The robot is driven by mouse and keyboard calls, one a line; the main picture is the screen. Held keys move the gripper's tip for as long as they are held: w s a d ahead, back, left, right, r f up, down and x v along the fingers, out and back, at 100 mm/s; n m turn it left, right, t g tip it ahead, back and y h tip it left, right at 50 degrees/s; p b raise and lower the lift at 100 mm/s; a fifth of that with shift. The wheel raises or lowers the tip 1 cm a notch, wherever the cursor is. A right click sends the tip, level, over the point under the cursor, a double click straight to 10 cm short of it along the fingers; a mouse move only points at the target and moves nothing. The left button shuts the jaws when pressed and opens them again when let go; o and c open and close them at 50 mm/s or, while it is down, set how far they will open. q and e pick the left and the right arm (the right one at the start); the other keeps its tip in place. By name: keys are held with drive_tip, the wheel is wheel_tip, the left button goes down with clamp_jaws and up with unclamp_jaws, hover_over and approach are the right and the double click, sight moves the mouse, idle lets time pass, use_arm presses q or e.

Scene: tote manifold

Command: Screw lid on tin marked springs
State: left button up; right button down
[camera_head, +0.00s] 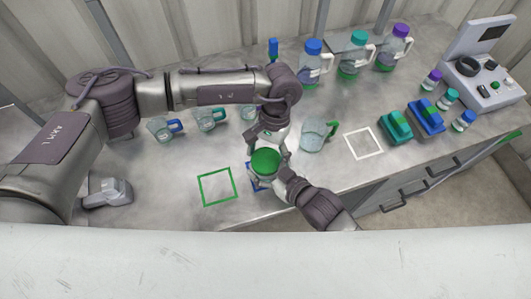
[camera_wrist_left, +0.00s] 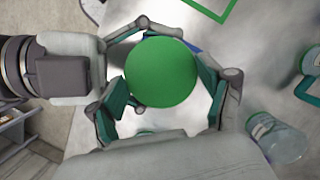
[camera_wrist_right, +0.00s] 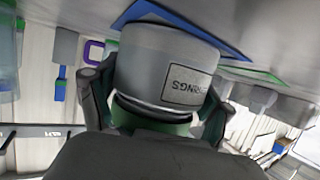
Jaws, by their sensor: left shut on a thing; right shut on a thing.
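The green lid (camera_head: 266,162) is at the top of a grey tin, and it fills the middle of the left wrist view (camera_wrist_left: 161,72). The tin (camera_wrist_right: 165,60) shows the label SPRINGS upside down in the right wrist view. A dark band shows between tin and lid there; I cannot tell how tightly the lid sits. My left gripper (camera_head: 271,150) is shut on the lid from above. My right gripper (camera_head: 276,177) is shut on the tin from the front right. The tin is at the blue square outline (camera_head: 254,184), mostly hidden by lid and grippers.
A green square outline (camera_head: 217,187) lies empty to the left, a white one (camera_head: 364,143) to the right. A glass jug with green handle (camera_head: 313,136) stands close right of the grippers. Other jugs, bottles and a grey device (camera_head: 485,75) stand behind and right.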

use_arm(q)
drive_tip(key=shift+m, duration=1.2)
drive_tip(key=o, duration=0.7)
drive_tip(key=shift+o, duration=0.2)
drive_tip(key=shift+d+r, duration=0.1)
drive_tip(key=shift+r, duration=2.15)
